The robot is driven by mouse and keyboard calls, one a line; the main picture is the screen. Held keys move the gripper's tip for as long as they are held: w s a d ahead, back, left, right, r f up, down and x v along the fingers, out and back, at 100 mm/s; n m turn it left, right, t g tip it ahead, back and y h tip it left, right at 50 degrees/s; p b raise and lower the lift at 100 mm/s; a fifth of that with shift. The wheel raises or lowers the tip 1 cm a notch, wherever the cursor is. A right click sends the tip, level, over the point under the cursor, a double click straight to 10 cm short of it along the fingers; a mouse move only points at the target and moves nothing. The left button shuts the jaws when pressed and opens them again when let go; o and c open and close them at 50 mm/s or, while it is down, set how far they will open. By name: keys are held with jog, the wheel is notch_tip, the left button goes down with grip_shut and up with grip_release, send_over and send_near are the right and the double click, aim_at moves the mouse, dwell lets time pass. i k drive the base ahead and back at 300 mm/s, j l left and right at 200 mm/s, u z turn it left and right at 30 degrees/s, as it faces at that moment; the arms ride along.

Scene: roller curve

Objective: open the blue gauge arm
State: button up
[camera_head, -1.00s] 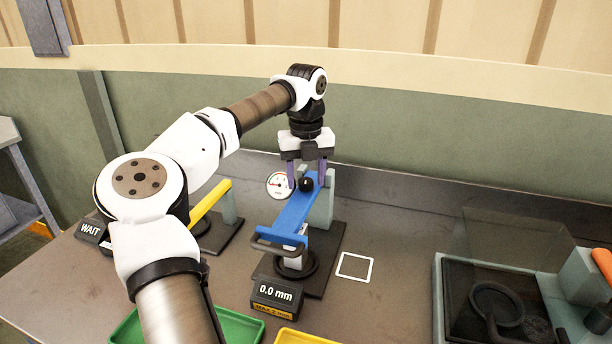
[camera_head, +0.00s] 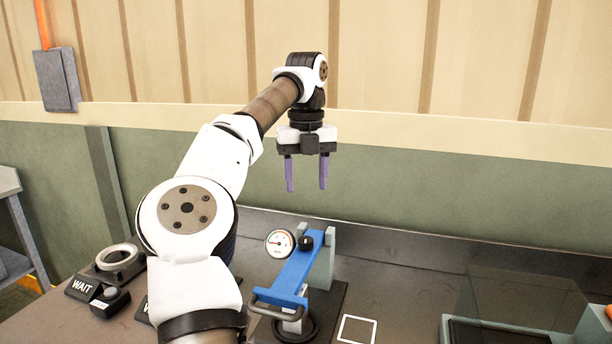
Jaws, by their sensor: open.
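The blue gauge arm (camera_head: 297,273) lies lowered on its stand, sloping from the grey post (camera_head: 325,250) at the back to a dark handle bar (camera_head: 276,304) at its front. A round white dial (camera_head: 280,243) and a black knob (camera_head: 306,242) sit at its back end. Below the handle is a dark ring on the base plate, partly covered by the arm. My gripper (camera_head: 307,187) hangs above and behind the gauge, its two purple fingers apart, pointing down, empty and touching nothing.
A white square outline (camera_head: 357,330) marks the bench right of the gauge. A clear-covered station (camera_head: 520,300) stands at the right. A WAIT sign (camera_head: 82,287) and a ring fixture (camera_head: 117,258) are at the left. My arm hides part of the bench there.

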aim_at(284, 292)
jog(key=k, duration=1)
